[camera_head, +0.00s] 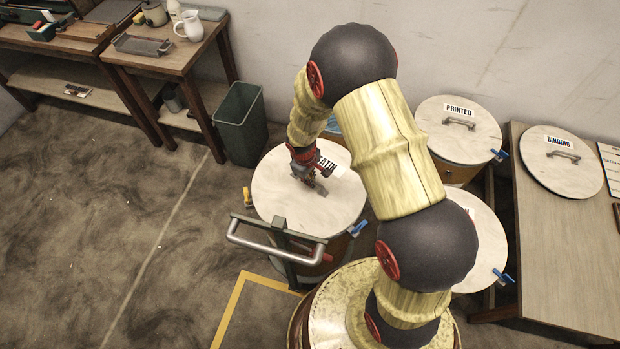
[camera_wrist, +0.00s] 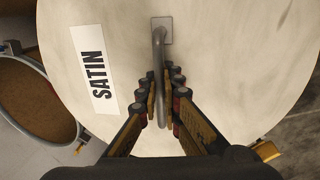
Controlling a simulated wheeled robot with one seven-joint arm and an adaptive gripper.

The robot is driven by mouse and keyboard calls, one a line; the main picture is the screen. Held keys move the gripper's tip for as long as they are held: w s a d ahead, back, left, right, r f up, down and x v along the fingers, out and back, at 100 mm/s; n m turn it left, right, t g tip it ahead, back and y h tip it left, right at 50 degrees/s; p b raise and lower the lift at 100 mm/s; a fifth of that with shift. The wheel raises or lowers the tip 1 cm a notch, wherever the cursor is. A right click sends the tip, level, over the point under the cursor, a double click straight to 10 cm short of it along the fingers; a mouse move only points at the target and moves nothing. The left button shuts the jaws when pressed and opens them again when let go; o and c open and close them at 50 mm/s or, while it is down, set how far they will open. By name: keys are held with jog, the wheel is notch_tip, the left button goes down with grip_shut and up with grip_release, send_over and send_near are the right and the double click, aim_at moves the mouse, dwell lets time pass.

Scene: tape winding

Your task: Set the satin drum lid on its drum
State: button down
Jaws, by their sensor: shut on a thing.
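The satin drum lid (camera_head: 285,212) is a round pale disc with a SATIN label, and it fills most of the wrist view (camera_wrist: 235,60). My gripper (camera_head: 312,178) is above the middle of the lid. In the wrist view its fingers (camera_wrist: 162,100) are closed around the lid's grey bar handle (camera_wrist: 159,45). The lid looks about level over a brown drum (camera_head: 341,252), whose side shows below the lid's right edge. The lid hides the drum's rim, so I cannot tell whether the two touch.
A blue latch (camera_head: 357,228) and a yellow latch (camera_head: 247,197) stick out beside the lid. A metal push handle (camera_head: 270,246) stands in front. An open drum (camera_wrist: 35,100) is close by. The PRINTED drum (camera_head: 460,140) is lidded; the BINDING lid (camera_head: 560,175) lies on a table. A green bin (camera_head: 240,125) stands behind.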

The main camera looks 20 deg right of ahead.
jog(key=c, duration=1.9)
grip_release()
notch_tip(320, 180, up, 12)
jog(key=s+a, duration=0.1)
jog(key=shift+a, duration=0.25)
jog(key=s+m+g, duration=0.1)
jog(key=s+m, duration=0.1)
jog(key=s, duration=0.3)
jog(key=s+r+m+t, duration=0.1)
jog(key=s+r, duration=0.4)
jog(key=r, duration=0.5)
jog(key=s+d+r+m+t+y, duration=0.1)
jog(key=s+r+m+t, duration=0.1)
jog(key=s+r, duration=0.3)
jog(key=s+r+m+t, duration=0.1)
jog(key=s+r, duration=0.5)
jog(key=r, duration=0.8)
jog(key=shift+d+r+m+t, duration=0.3)
jog(key=shift+m+t, duration=0.1)
jog(key=shift+t, duration=0.4)
